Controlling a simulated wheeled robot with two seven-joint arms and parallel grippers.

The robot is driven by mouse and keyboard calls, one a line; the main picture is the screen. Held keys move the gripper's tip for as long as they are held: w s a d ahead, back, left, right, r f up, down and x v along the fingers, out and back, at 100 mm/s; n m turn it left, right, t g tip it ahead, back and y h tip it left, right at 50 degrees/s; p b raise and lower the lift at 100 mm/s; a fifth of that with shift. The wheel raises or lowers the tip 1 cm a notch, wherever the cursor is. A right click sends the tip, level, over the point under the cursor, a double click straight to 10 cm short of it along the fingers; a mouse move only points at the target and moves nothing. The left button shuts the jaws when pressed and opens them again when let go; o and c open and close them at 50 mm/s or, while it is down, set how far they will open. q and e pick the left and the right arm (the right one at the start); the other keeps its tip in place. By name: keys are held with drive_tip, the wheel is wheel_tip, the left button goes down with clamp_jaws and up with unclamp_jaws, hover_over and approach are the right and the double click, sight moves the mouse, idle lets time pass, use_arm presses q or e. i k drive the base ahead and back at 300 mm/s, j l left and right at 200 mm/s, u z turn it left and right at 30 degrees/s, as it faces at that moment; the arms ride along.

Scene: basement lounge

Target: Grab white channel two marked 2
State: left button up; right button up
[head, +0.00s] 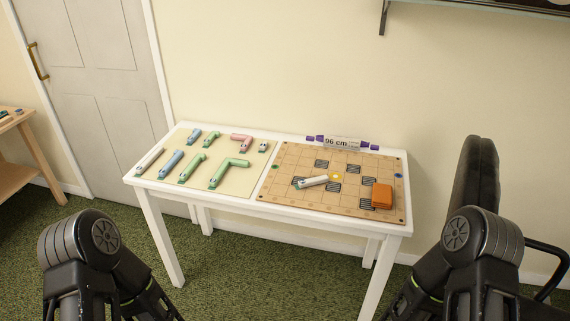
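White channel pieces show in the head view. A long white channel (149,161) lies at the left end of the pale mat (233,193) on the white table. A shorter white channel (311,182) lies on the tan grid board (275,178), pointing toward a small yellow spot (336,176). A very short whitish piece (263,146) lies at the mat's back right. Their markings are too small to read, so I cannot tell which is marked 2. Only links of both my arms show at the bottom; neither gripper is in view.
Blue (171,161), green (229,172) and pink (241,141) channels share the mat. An orange block (382,196) sits on the board's right. A "96 cm" sign (342,143) stands behind the board. A dark chair (475,172) is right of the table (272,206); carpet lies in front.

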sight(308, 183)
drive_tip(key=u, duration=0.15)
drive_tip(key=i+j+z, duration=0.15)
drive_tip(key=i+j, duration=0.55)
drive_tip(key=j+z, duration=0.15)
drive_tip(key=z, duration=1.6)
